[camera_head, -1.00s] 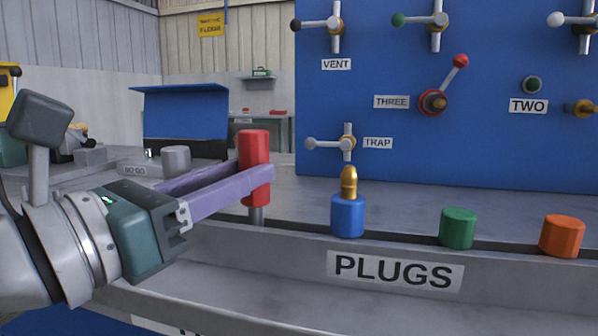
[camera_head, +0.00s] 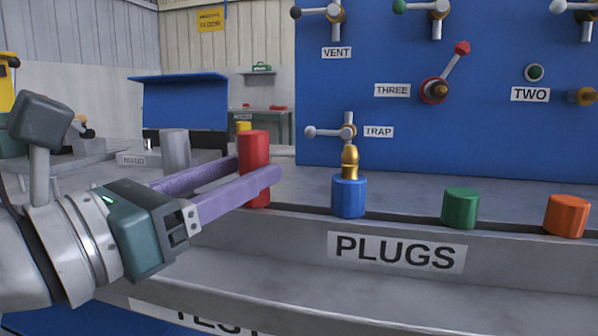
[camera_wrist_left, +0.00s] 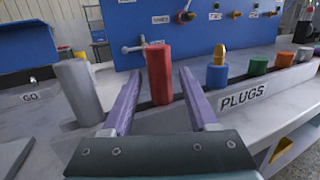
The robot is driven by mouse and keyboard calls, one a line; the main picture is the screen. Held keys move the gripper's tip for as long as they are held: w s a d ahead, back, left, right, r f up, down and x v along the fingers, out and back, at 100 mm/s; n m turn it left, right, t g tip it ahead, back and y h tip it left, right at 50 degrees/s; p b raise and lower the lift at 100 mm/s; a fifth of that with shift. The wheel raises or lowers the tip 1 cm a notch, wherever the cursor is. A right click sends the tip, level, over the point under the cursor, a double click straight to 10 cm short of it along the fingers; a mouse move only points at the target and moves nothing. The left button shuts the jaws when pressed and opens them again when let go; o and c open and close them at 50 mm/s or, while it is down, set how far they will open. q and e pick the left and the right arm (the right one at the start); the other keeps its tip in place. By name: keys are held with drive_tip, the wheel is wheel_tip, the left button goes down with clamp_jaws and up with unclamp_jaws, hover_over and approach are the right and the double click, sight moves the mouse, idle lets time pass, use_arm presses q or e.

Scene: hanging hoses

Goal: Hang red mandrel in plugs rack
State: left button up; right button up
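The red mandrel (camera_head: 254,150) stands upright at the left end of the plugs rack (camera_head: 300,228), and its lower end meets the rack's slot. My left gripper (camera_head: 262,172) has its two purple fingers on either side of the mandrel. In the left wrist view the red mandrel (camera_wrist_left: 159,73) stands between the finger tips, and gaps show on both sides. The left gripper (camera_wrist_left: 158,85) is open there. The PLUGS label (camera_head: 396,252) is on the rack's front. My right gripper does not show.
A blue plug (camera_head: 348,198) with a brass top, a green plug (camera_head: 461,208) and an orange plug (camera_head: 566,215) stand along the rack to the right. A grey cylinder (camera_head: 175,150) stands at left behind the fingers. A blue valve panel (camera_head: 400,160) rises behind.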

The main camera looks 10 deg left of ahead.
use_arm(q)
drive_tip(key=shift+o, duration=0.7)
drive_tip(key=b+v, duration=0.2)
drive_tip(key=v, duration=0.8)
